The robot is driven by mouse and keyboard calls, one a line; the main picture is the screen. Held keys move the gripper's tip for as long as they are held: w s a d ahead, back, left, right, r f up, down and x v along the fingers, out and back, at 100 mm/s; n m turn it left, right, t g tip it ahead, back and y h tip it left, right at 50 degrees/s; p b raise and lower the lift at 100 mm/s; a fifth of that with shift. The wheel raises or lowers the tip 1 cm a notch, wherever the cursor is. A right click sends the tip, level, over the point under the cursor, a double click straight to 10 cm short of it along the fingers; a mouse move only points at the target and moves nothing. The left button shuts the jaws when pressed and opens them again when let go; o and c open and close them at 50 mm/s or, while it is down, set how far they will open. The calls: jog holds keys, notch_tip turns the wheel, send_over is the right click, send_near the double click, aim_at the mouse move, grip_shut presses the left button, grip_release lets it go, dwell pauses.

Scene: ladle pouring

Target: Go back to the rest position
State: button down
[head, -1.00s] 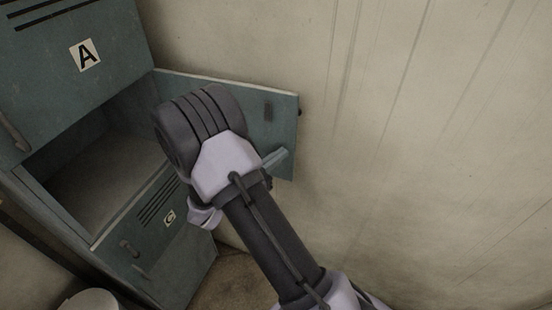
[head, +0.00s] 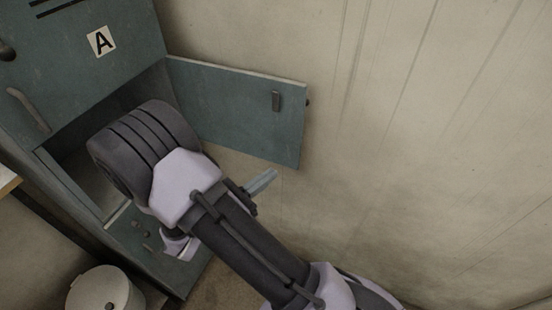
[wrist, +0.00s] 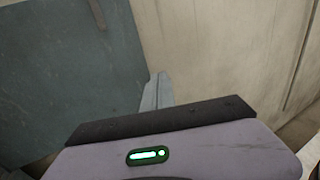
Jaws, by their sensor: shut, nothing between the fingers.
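My gripper (head: 262,182) shows as a pale grey pair of fingers pointing right, past the arm, in the head view. It is shut and empty, just below the open locker door (head: 235,115) in the picture. In the wrist view my gripper's fingers (wrist: 155,92) stick up together beyond the wrist housing. A blue-grey panel (wrist: 60,90) fills the left of that view, and I cannot tell its distance from the fingers. My arm covers part of the open compartment (head: 85,160).
The blue-grey locker (head: 85,75) has a shut upper door marked A. A bare beige wall (head: 430,130) fills the right side. A pale round lidded container (head: 105,292) stands at the lower left. A light-coloured edge (head: 8,182) shows at the far left.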

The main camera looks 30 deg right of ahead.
jog(key=s+m+g+y+b, duration=0.7)
jog(key=s+m+y, duration=0.3)
jog(key=s+m, duration=0.5)
jog(key=a+r+m+t+y+b, duration=0.2)
jog(key=a+r+m+t+y, duration=0.1)
jog(key=a+m+t+y, duration=0.1)
jog(key=a+r+m+t+y+b, duration=0.1)
jog(key=a+r+m+t+y, duration=0.1)
jog(key=a+m+t+y, duration=0.3)
jog(key=a, duration=0.4)
jog(key=shift+w+r+m+y+b, duration=0.15)
jog(key=shift+r+m+y+b, duration=0.15)
jog(key=shift+r+m+b, duration=0.1)
